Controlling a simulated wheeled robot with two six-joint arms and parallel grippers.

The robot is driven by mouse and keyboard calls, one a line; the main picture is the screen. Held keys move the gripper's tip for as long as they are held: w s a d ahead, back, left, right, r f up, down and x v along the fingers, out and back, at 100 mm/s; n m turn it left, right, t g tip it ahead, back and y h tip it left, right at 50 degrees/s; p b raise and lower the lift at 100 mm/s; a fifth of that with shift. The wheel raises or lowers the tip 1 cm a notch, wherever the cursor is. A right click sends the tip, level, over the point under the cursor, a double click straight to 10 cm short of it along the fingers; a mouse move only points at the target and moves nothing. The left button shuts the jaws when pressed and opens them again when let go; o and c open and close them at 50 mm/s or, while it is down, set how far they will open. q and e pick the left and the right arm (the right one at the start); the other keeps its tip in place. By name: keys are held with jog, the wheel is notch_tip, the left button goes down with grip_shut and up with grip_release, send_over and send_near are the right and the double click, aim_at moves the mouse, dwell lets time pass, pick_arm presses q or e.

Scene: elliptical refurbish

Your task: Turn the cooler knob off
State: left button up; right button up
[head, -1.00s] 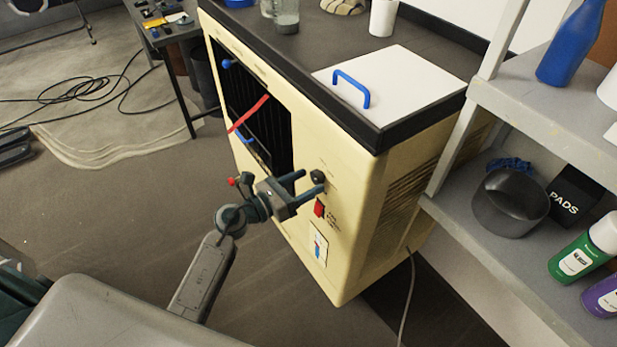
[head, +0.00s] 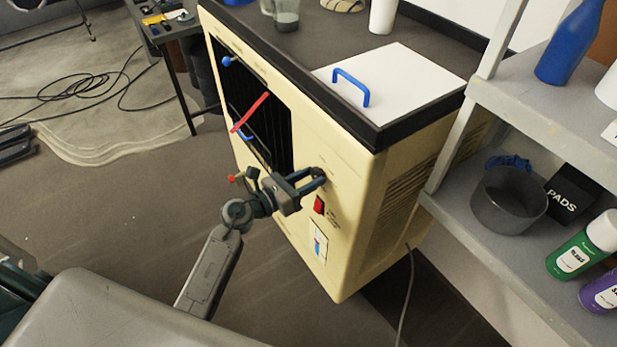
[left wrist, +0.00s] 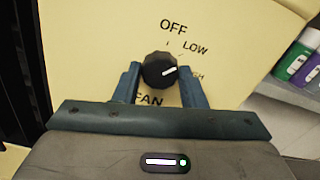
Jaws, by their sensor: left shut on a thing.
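The cooler (head: 345,235) is a cream cabinet with a black top. Its black round knob (head: 318,172) is on the front panel, above a red switch (head: 319,205). In the left wrist view the knob (left wrist: 158,69) has a white mark pointing right and slightly up, toward a partly hidden label below LOW. OFF (left wrist: 173,27) is printed above the knob, LOW at its upper right. My left gripper (head: 314,179) is shut on the knob, one finger on each side; it also shows in the left wrist view (left wrist: 160,80). My right gripper is not in view.
A grey shelf (head: 450,205) with a dark pot (head: 508,205) and spray cans stands close on the right. A black vent with a red ribbon (head: 250,113) is left of the knob. A cable runs down beside the cooler. The floor at left is mostly open.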

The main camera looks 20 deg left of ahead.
pick_arm(q)
jog(key=shift+r+n+p, duration=0.2)
jog(key=shift+n+p, duration=0.7)
jog(key=n+p, duration=0.5)
jog(key=shift+n, duration=0.4)
jog(key=shift+f+n+p, duration=0.15)
jog(key=shift+n+p, duration=0.35)
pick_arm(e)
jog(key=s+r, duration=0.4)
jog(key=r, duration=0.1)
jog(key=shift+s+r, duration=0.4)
pick_arm(q)
jog(key=o, duration=1)
